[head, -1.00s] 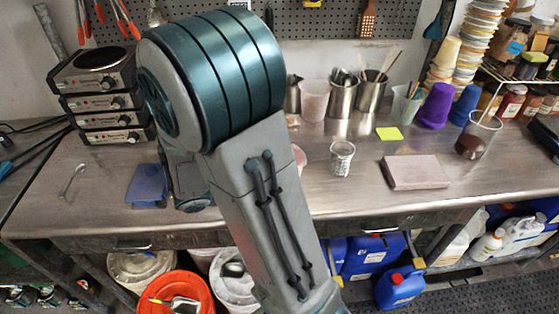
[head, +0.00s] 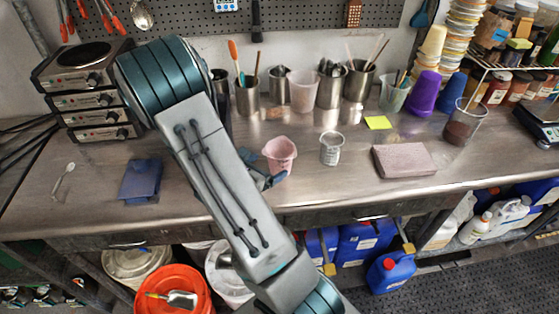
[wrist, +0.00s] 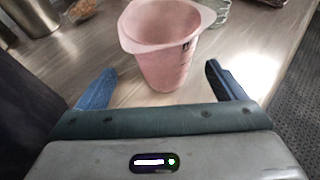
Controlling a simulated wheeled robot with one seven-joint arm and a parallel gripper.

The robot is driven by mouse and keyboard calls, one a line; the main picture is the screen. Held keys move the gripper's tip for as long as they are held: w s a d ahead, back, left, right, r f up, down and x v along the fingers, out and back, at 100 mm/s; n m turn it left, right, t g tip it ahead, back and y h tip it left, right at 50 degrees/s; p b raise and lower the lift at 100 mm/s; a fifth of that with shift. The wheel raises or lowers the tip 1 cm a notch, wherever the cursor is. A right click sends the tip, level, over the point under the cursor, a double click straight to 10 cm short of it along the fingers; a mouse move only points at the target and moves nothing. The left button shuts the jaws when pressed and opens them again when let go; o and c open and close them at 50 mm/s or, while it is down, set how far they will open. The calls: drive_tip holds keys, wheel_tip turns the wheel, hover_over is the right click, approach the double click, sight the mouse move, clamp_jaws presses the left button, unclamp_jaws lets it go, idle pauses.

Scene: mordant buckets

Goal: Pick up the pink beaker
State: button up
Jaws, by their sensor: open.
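The pink beaker (head: 281,154) stands upright on the steel bench, near its front edge, just right of my arm. It also shows in the wrist view (wrist: 165,55), straight ahead of my gripper (wrist: 158,88). The gripper is open, with one blue finger to the left of the beaker and one dark finger to the right. The beaker's lower part is at the opening between the fingers, and I see no finger touching it. In the head view my gripper (head: 268,180) is partly hidden by my arm, close in front of the beaker.
Metal pots with tools (head: 247,96) and a clear beaker (head: 303,92) stand behind. A blue pad (head: 141,180) lies left of my arm. Bench between is clear.

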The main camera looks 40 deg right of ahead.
sight(272, 165)
drive_tip(key=shift+s+p+x, duration=0.1)
drive_tip(key=shift+p+x, duration=0.35)
drive_tip(key=shift+x, duration=0.9)
drive_tip(key=shift+s+p+x, duration=0.15)
drive_tip(key=shift+p+x, duration=0.25)
drive_tip(key=shift+x, duration=0.95)
drive_tip(key=c, duration=1.1)
drive_tip(key=shift+r, duration=0.2)
